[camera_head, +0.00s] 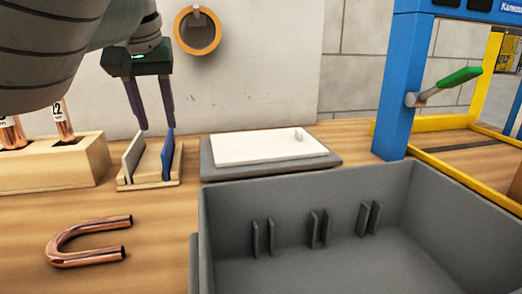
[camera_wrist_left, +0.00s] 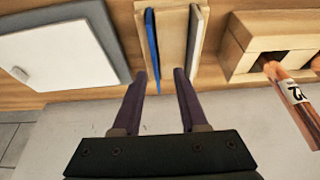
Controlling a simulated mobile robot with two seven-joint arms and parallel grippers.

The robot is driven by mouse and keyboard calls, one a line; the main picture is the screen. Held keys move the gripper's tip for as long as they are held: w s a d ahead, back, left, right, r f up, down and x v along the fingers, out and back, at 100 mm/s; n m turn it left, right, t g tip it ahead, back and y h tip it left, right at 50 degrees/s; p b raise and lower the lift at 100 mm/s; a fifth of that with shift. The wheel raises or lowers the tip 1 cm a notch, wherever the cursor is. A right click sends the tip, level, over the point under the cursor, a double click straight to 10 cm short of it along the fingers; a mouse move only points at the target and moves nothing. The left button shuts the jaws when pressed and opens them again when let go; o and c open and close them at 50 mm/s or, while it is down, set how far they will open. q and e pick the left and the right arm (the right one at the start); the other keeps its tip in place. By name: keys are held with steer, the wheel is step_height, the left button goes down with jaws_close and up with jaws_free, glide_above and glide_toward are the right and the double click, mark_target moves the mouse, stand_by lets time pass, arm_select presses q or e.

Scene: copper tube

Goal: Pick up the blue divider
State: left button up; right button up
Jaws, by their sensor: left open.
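The blue divider (camera_head: 167,153) stands upright in a small wooden rack (camera_head: 150,182), to the right of a light grey divider (camera_head: 134,157). My left gripper (camera_head: 157,130) is open above the rack, its fingers pointing down. Its right finger is close to the top of the blue divider; I cannot tell if they touch. In the left wrist view the blue divider (camera_wrist_left: 152,50) lies ahead of the open fingers (camera_wrist_left: 166,74), nearer the left finger, with the grey divider (camera_wrist_left: 194,45) on the right. Nothing is held. My right gripper is not in view.
A wooden block with copper tubes (camera_head: 62,165) stands left of the rack. A U-shaped copper tube (camera_head: 90,243) lies in front. A white-topped grey plate (camera_head: 264,146) is to the right. A large grey bin (camera_head: 300,195) with slots fills the right front. A wall stands behind.

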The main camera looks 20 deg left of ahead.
mark_target(167, 138)
arm_select(q)
steer(key=shift+w+f, duration=0.15)
steer(key=shift+f, duration=0.3)
steer(key=shift+w+b+x, duration=0.25)
steer(key=shift+b+x, duration=0.2)
steer(key=shift+x, duration=0.9)
steer(key=shift+w+b+x, duration=0.25)
steer(key=shift+b+x, duration=0.15)
steer(key=shift+x, duration=0.95)
steer(key=shift+d+r, duration=0.15)
jaws_close()
